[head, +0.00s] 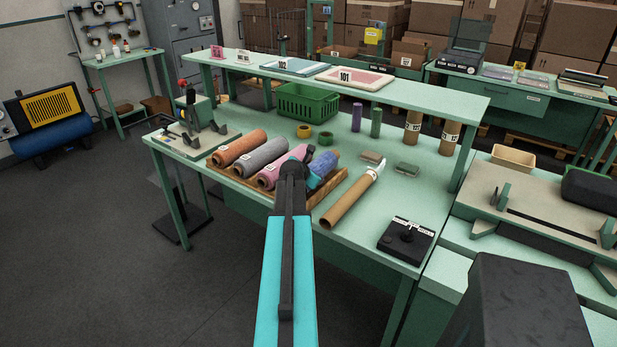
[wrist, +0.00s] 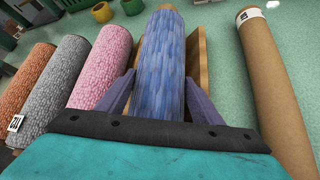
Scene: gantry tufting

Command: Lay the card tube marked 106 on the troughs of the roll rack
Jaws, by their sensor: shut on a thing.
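The roll rack (head: 331,205) is a low wooden rack at the table's front, bearing an orange, a grey, a pink and a blue roll. My gripper (wrist: 160,95) has its fingers on either side of the blue roll (wrist: 160,60), shut on it. The blue roll (head: 323,166) lies along the rack's right end; whether it touches the trough is hard to tell. A bare brown card tube (head: 352,197) lies on the table right of the rack, apart from my gripper. It also shows in the wrist view (wrist: 272,85), with a white label I cannot read.
Two upright brown tubes (head: 447,136) with partly readable labels stand at the back right. A black control box (head: 405,240) sits at the front right.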

